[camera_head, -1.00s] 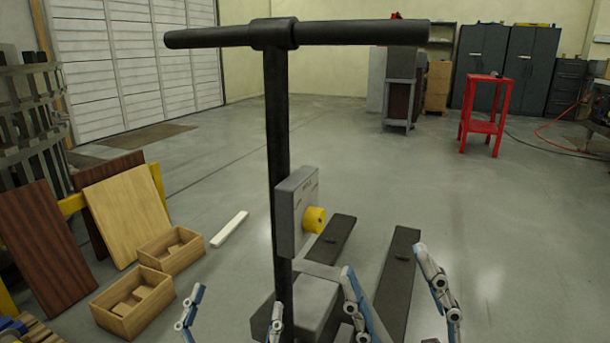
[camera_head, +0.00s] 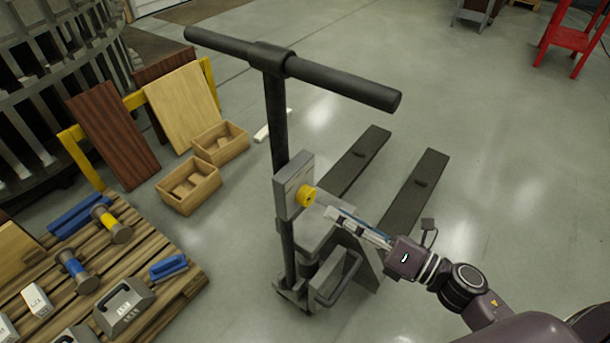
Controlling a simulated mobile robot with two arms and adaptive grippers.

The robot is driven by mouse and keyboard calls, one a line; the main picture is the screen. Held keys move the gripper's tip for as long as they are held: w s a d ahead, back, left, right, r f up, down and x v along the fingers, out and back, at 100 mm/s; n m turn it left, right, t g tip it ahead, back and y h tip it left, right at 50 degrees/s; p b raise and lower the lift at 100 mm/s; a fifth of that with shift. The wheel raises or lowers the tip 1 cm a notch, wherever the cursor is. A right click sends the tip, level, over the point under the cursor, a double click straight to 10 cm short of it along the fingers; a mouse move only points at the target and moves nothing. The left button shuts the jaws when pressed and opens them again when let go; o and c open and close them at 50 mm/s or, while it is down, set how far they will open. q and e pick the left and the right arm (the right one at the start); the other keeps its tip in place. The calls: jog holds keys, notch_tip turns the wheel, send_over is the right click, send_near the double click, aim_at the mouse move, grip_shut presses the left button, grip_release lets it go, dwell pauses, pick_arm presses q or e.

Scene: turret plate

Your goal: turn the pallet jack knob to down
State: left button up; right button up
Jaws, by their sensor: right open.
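The pallet jack (camera_head: 278,120) stands upright in the middle of the head view, with its black T-handle on top and two dark forks pointing away. A grey control box (camera_head: 293,184) is fixed to its column. The yellow knob (camera_head: 306,195) sticks out of the right face of the box. My right gripper (camera_head: 334,212) comes in from the right, open, with its fingertips just right of and slightly below the knob. I cannot tell whether a fingertip touches it. The knob's pointer and markings are too small to read. My left gripper is not in view.
A wooden pallet (camera_head: 190,292) with weights and tools lies at the lower left. Two wooden boxes with blocks (camera_head: 188,202) and leaning boards (camera_head: 183,110) stand behind it. A red stand (camera_head: 572,38) is at the upper right. The floor right of the forks is clear.

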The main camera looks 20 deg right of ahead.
aim_at(311, 199)
jog(key=p+x, duration=0.1)
jog(key=x, duration=0.5)
jog(key=shift+w+p, duration=0.25)
jog(key=shift+p, duration=0.05)
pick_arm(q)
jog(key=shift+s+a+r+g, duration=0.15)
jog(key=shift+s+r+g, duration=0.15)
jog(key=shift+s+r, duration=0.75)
pick_arm(e)
jog(key=shift+w+a+f, duration=0.15)
jog(key=shift+w+a, duration=0.4)
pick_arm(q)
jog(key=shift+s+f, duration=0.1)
pick_arm(e)
jog(key=shift+c, duration=0.3)
jog(key=c, duration=1.1)
